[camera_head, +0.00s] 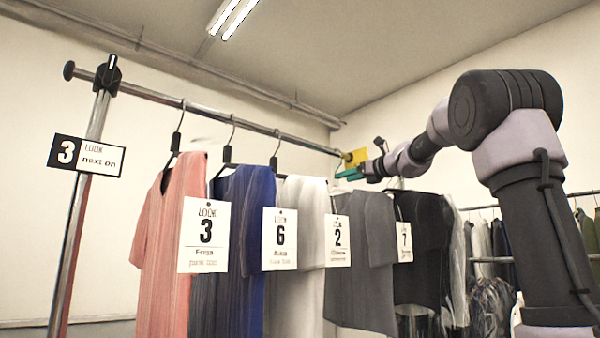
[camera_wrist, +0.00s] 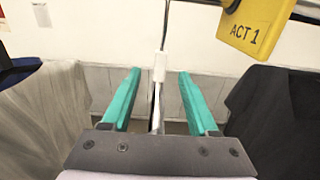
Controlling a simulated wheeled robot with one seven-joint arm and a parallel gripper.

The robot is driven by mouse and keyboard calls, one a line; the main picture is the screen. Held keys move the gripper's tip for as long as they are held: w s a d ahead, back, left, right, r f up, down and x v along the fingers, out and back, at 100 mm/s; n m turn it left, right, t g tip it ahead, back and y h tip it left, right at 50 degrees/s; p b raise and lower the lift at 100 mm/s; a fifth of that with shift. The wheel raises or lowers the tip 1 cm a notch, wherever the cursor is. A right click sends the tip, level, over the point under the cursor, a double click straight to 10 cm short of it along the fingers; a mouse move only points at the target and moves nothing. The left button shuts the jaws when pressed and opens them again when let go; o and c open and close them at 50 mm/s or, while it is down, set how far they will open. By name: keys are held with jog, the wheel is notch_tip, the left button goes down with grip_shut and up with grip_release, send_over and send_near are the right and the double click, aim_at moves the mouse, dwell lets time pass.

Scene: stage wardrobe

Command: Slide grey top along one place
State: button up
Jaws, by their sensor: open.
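The grey top (camera_head: 362,260) hangs on the rail between the white top and the black top, with a white card marked 2 (camera_head: 338,240) in front of its left side. Its hanger is not clear in the head view. My gripper (camera_head: 342,175) is up near the rail's far end, above the white and grey tops. In the wrist view my gripper (camera_wrist: 158,88) is open, its teal fingers either side of a thin upright white piece (camera_wrist: 159,68). Whether that piece touches a finger, or belongs to the grey top's hanger, I cannot tell.
The rail (camera_head: 215,112) also holds a pink top (camera_head: 165,250), a blue top (camera_head: 245,200), a white top (camera_head: 305,200) and a black top (camera_head: 425,240). A yellow ACT 1 sign (camera_wrist: 255,25) is close right of my fingers. Another garment rack stands behind at right.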

jog(key=shift+x, duration=2.45)
jog(key=shift+a, duration=0.2)
jog(key=shift+s+a, duration=4.35)
jog(key=shift+a, duration=1.55)
jog(key=d+v, duration=0.1)
jog(key=v, duration=1.2)
jog(key=shift+w, duration=0.45)
